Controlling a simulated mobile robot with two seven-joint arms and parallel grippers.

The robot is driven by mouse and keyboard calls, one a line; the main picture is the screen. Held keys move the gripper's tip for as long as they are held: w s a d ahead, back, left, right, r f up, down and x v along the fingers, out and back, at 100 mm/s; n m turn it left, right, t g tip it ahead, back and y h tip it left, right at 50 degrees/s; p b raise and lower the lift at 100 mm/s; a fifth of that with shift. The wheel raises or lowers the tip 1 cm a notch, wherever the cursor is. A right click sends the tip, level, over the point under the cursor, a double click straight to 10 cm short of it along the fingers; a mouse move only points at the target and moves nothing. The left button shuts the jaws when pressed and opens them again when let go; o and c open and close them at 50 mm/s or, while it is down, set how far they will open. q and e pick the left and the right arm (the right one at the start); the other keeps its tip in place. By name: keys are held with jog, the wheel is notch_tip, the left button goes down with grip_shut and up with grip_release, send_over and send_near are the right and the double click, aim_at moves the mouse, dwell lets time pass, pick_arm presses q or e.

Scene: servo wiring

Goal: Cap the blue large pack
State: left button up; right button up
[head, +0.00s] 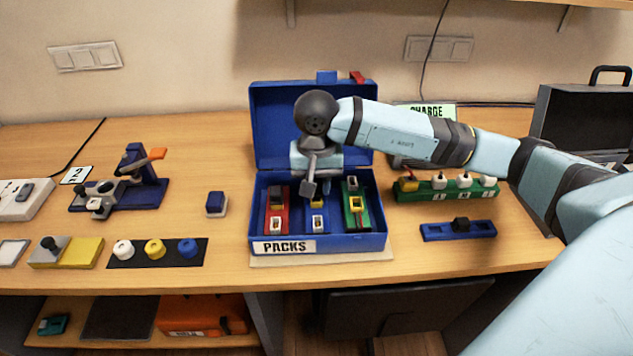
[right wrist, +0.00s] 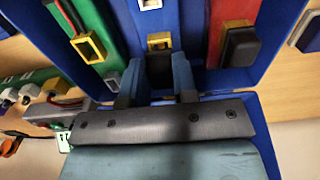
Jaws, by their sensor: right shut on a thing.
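The blue pack (head: 318,232) lies in the middle of the open blue box labelled PACKS (head: 345,244), between a red pack (head: 271,222) and a green pack (head: 362,215). Its yellow-framed connector (right wrist: 159,40) shows in the right wrist view. My right gripper (head: 309,188) points down into the box at the back end of the blue pack. In the wrist view its fingers (right wrist: 158,82) are shut on a small dark cap (right wrist: 158,66), close beside the yellow connector. I cannot tell whether they touch. My left gripper is not in view.
The box's raised lid (head: 270,120) stands behind my right arm. A dark cap (right wrist: 240,45) sits on the red pack. A green charging strip (head: 440,190) and a blue bar (head: 458,231) lie right of the box. A small blue block (head: 216,204) stands left of it.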

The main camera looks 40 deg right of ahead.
pick_arm(q)
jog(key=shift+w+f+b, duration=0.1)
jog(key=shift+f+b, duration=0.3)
jog(key=shift+b, duration=0.25)
pick_arm(e)
jog(key=shift+f, duration=0.8)
jog(key=o, duration=1)
notch_tip(320, 180, up, 2)
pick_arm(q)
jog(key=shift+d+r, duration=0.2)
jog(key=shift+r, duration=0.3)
pick_arm(e)
notch_tip(320, 180, up, 12)
jog(key=shift+f, duration=0.1)
